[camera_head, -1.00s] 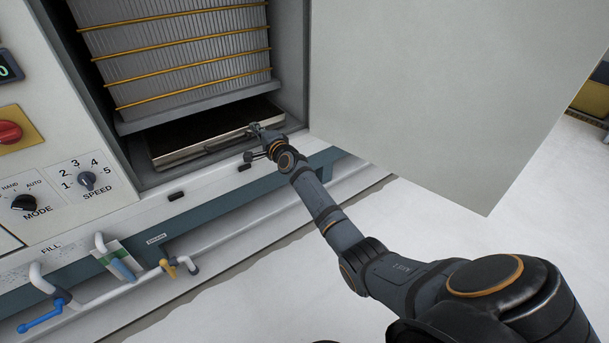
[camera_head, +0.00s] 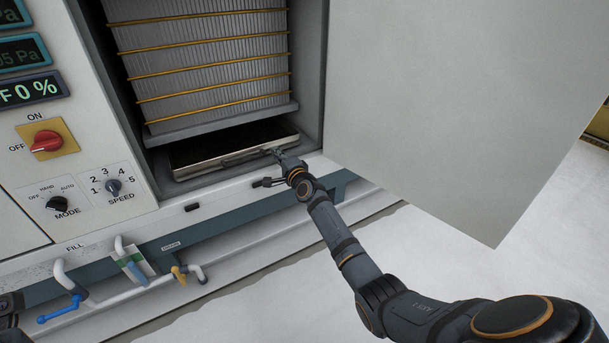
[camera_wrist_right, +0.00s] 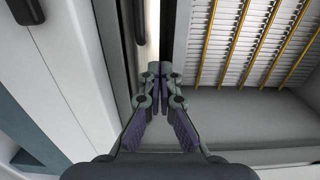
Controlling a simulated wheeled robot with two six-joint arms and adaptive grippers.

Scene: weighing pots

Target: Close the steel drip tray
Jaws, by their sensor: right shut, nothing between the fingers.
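The steel drip tray (camera_head: 225,158) is a shallow, dark-floored tray with a bright front rim. It lies low inside the open cabinet, under the finned block. My right gripper (camera_head: 277,153) is shut and empty at the right part of the tray's front rim. In the right wrist view its fingers (camera_wrist_right: 158,72) are together, with the tray's pale rim (camera_wrist_right: 150,30) at their tips. I cannot tell whether they touch it. My left gripper is not in view; a bit of dark arm shows at the lower left edge.
The finned block with brass rods (camera_head: 205,65) hangs above the tray. The open cabinet door (camera_head: 450,100) stands to the right of the opening. A control panel with a red knob (camera_head: 46,141) is at left. Pipes with a blue handle (camera_head: 58,309) run below.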

